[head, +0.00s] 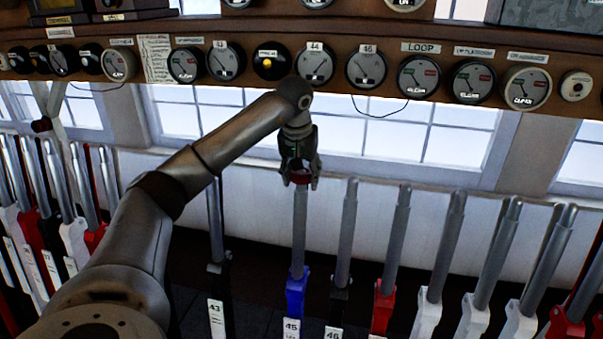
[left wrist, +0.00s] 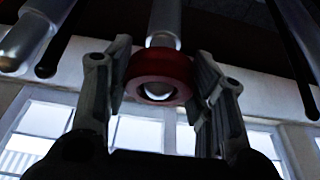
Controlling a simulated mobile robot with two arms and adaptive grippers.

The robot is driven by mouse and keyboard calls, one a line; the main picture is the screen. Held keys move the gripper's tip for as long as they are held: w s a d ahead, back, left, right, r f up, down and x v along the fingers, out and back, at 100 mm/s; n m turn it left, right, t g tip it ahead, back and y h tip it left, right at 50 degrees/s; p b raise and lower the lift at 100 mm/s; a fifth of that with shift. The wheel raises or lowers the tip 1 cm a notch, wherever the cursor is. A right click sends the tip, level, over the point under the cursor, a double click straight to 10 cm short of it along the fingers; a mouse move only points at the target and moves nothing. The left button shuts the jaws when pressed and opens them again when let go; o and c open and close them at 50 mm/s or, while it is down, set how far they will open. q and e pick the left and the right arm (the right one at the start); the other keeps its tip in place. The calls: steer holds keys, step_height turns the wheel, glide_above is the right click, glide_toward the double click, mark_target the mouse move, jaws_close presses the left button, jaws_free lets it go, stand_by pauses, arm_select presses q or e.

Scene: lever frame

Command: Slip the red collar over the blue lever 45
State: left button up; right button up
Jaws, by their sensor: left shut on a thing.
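The red collar (head: 300,179) is a short ring held at the fingertips of my left gripper (head: 300,182), which points down over the blue lever 45 (head: 296,290). The lever has a grey metal shaft, a blue lower part and a white plate marked 45. In the left wrist view the collar (left wrist: 160,76) sits between the two fingers (left wrist: 160,100), in line with the shaft (left wrist: 164,22). A rounded pale end shows through its hole. I cannot tell whether the collar is around the lever's top or just above it. My right gripper is not in view.
Black lever 43 (head: 215,280) stands to the left, and black lever 46 (head: 345,240) close to the right. A red lever (head: 383,300) and several white ones follow further right. A shelf with round gauges (head: 315,65) runs above, behind my arm.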

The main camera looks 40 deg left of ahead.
arm_select(q)
steer(key=shift+s+f+b, duration=0.15)
steer(key=shift+f+b, duration=0.15)
steer(key=shift+f, duration=0.35)
steer(key=o, duration=1)
steer(key=shift+o, duration=0.2)
steer(key=shift+o, duration=0.8)
